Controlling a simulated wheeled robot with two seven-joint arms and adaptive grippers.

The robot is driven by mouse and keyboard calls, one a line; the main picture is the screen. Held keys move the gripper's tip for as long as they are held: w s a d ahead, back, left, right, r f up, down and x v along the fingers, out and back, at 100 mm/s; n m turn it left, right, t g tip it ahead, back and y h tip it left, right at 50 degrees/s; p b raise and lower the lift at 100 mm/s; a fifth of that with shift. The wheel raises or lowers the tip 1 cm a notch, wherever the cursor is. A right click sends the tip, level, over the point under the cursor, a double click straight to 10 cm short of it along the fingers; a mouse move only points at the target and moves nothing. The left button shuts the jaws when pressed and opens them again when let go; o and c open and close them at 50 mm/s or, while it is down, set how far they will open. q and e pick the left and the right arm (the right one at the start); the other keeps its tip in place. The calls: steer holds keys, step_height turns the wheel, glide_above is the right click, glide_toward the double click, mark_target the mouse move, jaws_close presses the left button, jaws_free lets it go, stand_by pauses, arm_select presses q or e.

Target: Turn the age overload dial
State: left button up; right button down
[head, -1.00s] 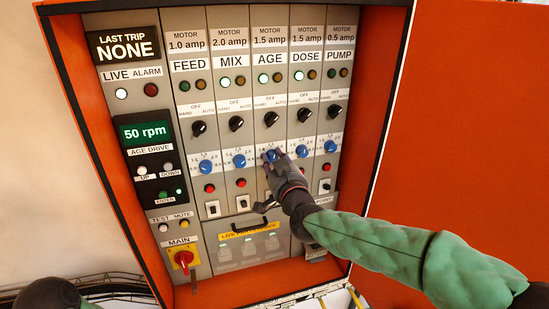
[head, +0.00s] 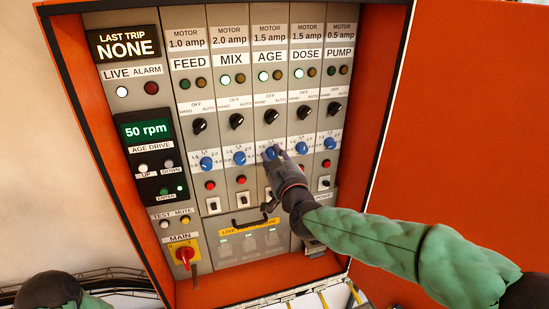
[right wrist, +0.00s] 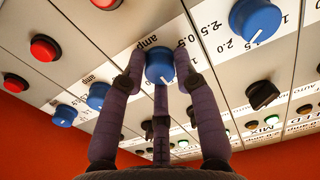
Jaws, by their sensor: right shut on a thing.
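The age overload dial (head: 270,153) is a blue knob in the AGE column of the panel, below the black selector. My right gripper (head: 274,157) reaches it from below right. In the right wrist view, the fingers of my right gripper (right wrist: 158,75) are shut around the sides of the blue dial (right wrist: 159,63). A white pointer mark shows on the dial's face, toward the lower right in that view. The fingers partly cover the dial and its scale in the head view.
Blue dials of the MIX (head: 239,158) and DOSE (head: 302,148) columns stand close on either side. The AGE selector (head: 270,116) is above. A black handle (head: 249,223) is below. The open orange door (head: 460,130) is at the right.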

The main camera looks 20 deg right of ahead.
steer(key=c, duration=0.9)
jaws_free()
steer(key=shift+w, duration=0.1)
steer(key=s, duration=1.2)
steer(key=shift+d, duration=0.2)
steer(key=shift+f, duration=0.1)
